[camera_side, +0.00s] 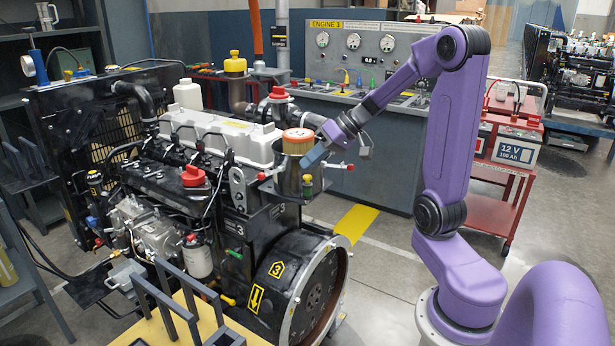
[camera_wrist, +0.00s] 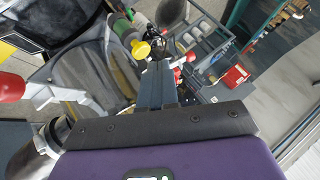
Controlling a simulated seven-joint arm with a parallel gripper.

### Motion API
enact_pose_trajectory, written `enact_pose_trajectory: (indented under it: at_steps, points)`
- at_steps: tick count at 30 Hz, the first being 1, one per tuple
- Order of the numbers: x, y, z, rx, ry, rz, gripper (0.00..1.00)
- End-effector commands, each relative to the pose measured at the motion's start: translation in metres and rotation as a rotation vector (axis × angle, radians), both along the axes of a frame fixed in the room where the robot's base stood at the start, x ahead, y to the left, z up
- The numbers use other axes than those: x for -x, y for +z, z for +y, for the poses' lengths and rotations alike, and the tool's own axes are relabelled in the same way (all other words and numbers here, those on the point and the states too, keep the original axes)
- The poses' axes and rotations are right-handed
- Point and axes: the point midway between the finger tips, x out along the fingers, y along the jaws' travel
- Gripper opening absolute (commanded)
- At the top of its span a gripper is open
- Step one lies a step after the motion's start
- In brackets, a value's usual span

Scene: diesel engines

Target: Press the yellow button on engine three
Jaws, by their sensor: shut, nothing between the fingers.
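Engine three (camera_side: 262,262) is a large black and grey engine marked with a yellow 3 on its flywheel housing. A small yellow button (camera_side: 307,178) sits on its right side, beside a dark canister with an orange cap (camera_side: 298,138). My gripper (camera_side: 312,160) is at the canister's right, just above the button, with its fingers pointing down and left. In the wrist view the yellow round button (camera_wrist: 140,50) shows just left of my closed, empty fingertips. Whether they touch the button cannot be told.
Red-knobbed levers (camera_side: 348,167) stick out near my gripper; a red knob (camera_wrist: 11,87) also shows at left in the wrist view. The Engine 3 panel (camera_side: 365,60) stands behind. A red battery cart (camera_side: 510,150) is at right. Open floor lies between engine and cart.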

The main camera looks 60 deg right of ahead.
Motion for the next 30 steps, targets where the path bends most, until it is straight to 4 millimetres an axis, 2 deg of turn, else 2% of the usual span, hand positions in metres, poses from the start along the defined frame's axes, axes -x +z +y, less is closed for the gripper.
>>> enact_pose_trajectory:
  at_steps: [13,30]
  points:
    - [0.000,0.005,0.000,0.003,0.001,-0.003,0.00]
    - [0.000,0.050,0.000,0.003,0.001,-0.003,0.00]
